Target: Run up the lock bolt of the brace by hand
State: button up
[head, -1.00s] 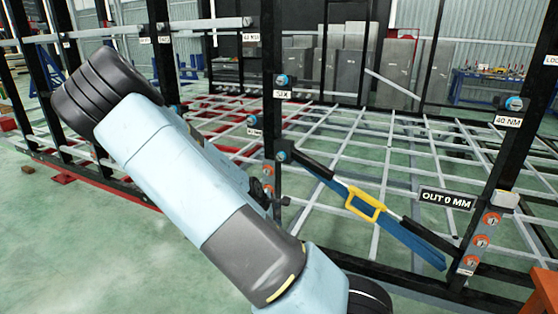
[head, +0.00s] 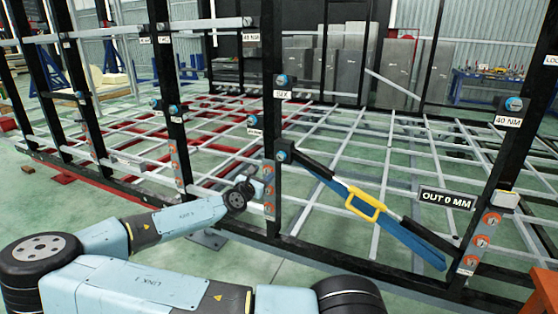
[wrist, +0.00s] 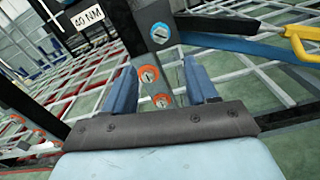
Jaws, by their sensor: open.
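The brace (head: 325,178) is a blue diagonal bar with a black upper arm and a yellow handle (head: 365,203). It runs from a black post down right to another post. A blue-headed bolt (head: 282,155) sits at its upper end; I cannot tell if it is the lock bolt. In the wrist view, a blue bolt (wrist: 160,33) is on the post ahead, above orange-ringed bolts (wrist: 150,74). My gripper (wrist: 162,84) is open and empty, its two blue fingers either side of the lower post. The blue bolt is beyond the fingertips. The fingers are not clear in the head view.
A sign "OUT 0 MM" (head: 447,199) hangs beside the brace. The right post carries a blue bolt (head: 514,104) with a "40 NM" label (head: 508,121). Black posts and grey lattice bars crowd the frame. Green floor is open in front.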

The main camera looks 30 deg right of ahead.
aim_at(279, 157)
jog(key=x, duration=1.3)
jog(key=shift+w+d, duration=0.2)
jog(key=shift+d, duration=0.05)
jog(key=c, duration=1)
jog(key=shift+d, duration=0.1)
jog(key=shift+c, duration=0.3)
